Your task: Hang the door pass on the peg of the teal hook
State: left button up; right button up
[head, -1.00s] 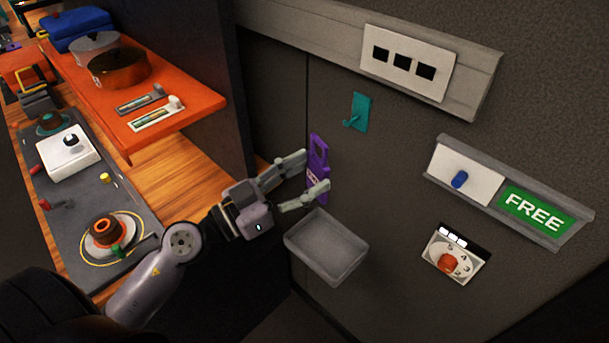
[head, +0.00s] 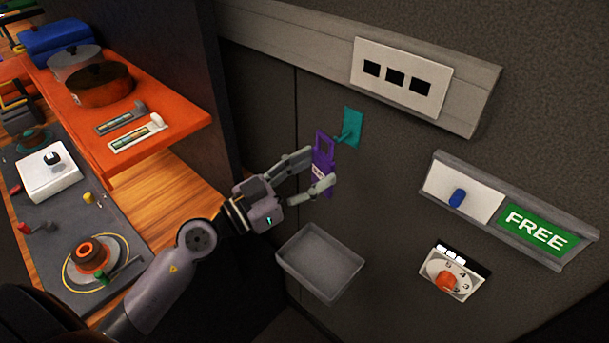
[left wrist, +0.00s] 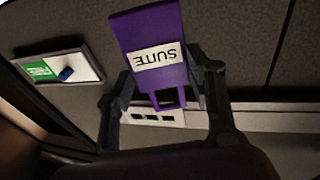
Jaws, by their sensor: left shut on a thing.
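The door pass (head: 322,172) is a flat purple tag with a slot at its upper end and a white label. In the left wrist view the pass (left wrist: 148,30) shows the word SUITE upside down. My left gripper (head: 318,178) is shut on the pass, one finger on each side edge. The teal hook (head: 353,127) is fixed to the wall just right of and above the pass; its peg points left. The peg's end is close to the slotted top of the pass in the head view; I cannot tell whether it is in the slot. My right gripper is not in view.
A grey tray (head: 320,262) is on the wall below my left gripper. A white plate with dark squares (head: 402,75), a slider with a green FREE sign (head: 536,229) and a red dial (head: 447,281) are around. An orange shelf (head: 180,122) stands left.

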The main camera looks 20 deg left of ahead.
aim_at(317, 167)
pick_arm(q)
jog(key=shift+w+d, duration=0.25)
jog(key=shift+w, duration=0.15)
jog(key=shift+w+d+f+b, duration=0.1)
jog(key=shift+w+b, duration=0.05)
jog(key=shift+w, duration=0.25)
jog(key=shift+w+d+f+b, duration=0.1)
jog(key=shift+w+b, duration=0.05)
jog(key=shift+w, duration=0.25)
jog(key=shift+w+d+b, duration=0.35)
jog(key=shift+w, duration=0.55)
jog(key=shift+w+d+f+p, duration=0.25)
jog(key=shift+w+f+p, duration=0.1)
jog(key=shift+w+f, duration=0.25)
jog(key=shift+f, duration=0.15)
jog(key=o, duration=1.2)
jog(key=shift+o, duration=0.2)
